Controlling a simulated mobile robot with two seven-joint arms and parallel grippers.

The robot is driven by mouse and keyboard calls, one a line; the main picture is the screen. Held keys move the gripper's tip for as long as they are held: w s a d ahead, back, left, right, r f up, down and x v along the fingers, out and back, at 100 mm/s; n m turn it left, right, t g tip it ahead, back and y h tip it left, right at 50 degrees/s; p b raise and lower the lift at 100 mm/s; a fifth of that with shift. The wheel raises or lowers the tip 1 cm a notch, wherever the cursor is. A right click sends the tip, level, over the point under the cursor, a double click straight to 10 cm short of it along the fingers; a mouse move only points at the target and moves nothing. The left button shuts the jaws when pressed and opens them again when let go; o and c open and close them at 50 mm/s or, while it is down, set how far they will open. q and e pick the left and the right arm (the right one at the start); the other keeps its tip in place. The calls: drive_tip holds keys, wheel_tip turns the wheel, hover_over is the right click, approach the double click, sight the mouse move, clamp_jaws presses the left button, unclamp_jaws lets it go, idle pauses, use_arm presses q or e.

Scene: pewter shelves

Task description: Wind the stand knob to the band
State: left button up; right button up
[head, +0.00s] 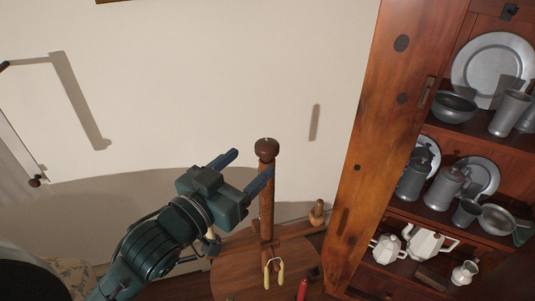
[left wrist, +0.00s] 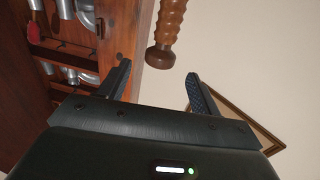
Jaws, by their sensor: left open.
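The stand is an upright wooden post (head: 267,208) on a round wooden top, with a dark brown round knob (head: 266,149) at its upper end. In the left wrist view the post (left wrist: 171,18) looks ridged and the knob (left wrist: 160,57) points downward, between and beyond my fingertips. My left gripper (head: 250,163) is open and empty, just left of the post and a little below the knob; it also shows in the left wrist view (left wrist: 158,70). One finger overlaps the post's edge in the head view; contact cannot be told. I cannot make out a band. My right gripper is out of view.
The round wooden top (head: 237,272) carries a pale-handled tool (head: 267,277), with a red item (head: 302,290) at the lower picture edge. A smaller wooden turned piece (head: 317,212) is right of the post. A wooden cabinet (head: 385,120) with pewter fills the right. Bare wall lies behind.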

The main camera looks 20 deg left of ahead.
sight(260, 154)
use_arm(q)
drive_tip(key=p+x, duration=0.1)
drive_tip(key=x, duration=0.6)
drive_tip(key=shift+w, duration=0.1)
drive_tip(key=shift+c, duration=0.3)
drive_tip(key=c, duration=0.9)
